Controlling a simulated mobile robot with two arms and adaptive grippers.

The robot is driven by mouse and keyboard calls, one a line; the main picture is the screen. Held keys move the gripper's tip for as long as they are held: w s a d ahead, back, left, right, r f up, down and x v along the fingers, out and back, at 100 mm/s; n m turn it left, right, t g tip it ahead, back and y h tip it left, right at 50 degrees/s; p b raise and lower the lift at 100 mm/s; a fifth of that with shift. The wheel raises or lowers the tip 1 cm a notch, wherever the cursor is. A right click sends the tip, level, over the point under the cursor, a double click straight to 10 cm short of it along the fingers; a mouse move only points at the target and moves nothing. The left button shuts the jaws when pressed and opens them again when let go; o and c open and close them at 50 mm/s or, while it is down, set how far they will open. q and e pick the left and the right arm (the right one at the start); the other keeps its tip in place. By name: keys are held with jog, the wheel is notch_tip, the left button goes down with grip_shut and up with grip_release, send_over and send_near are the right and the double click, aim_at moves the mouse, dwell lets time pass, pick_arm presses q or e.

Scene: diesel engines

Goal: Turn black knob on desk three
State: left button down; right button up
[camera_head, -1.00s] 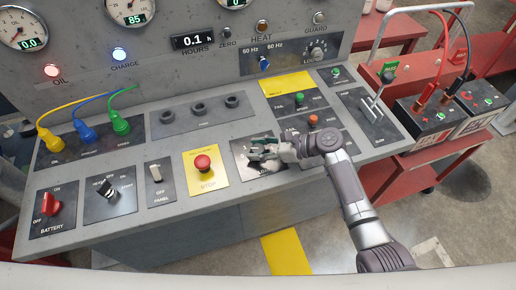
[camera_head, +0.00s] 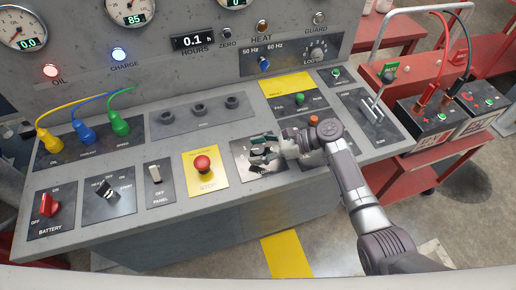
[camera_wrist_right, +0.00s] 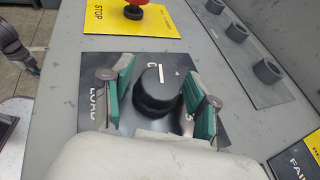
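The round black knob (camera_wrist_right: 156,92) with a white mark on top sits on a dark plate (camera_wrist_right: 88,110) lettered LOAD in the right wrist view. My right gripper (camera_wrist_right: 158,88) is open, with one green-padded finger on each side of the knob. The pads are close to its sides, and I cannot tell whether they touch. In the head view my right gripper (camera_head: 257,149) is over this plate, right of the red stop button, and hides much of the knob. At the wrist view's left edge, part of what looks like my left gripper (camera_wrist_right: 31,64) shows, its opening unclear.
The red stop button (camera_head: 203,163) on its yellow plate stands close to the left. Small green and orange buttons (camera_head: 313,119) are behind and right of the gripper. Black ring sockets (camera_head: 199,107) lie behind. Batteries (camera_head: 424,117) stand on a red cart at right.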

jog(key=shift+o, duration=0.2)
jog(key=v, duration=1.2)
dwell(0.4)
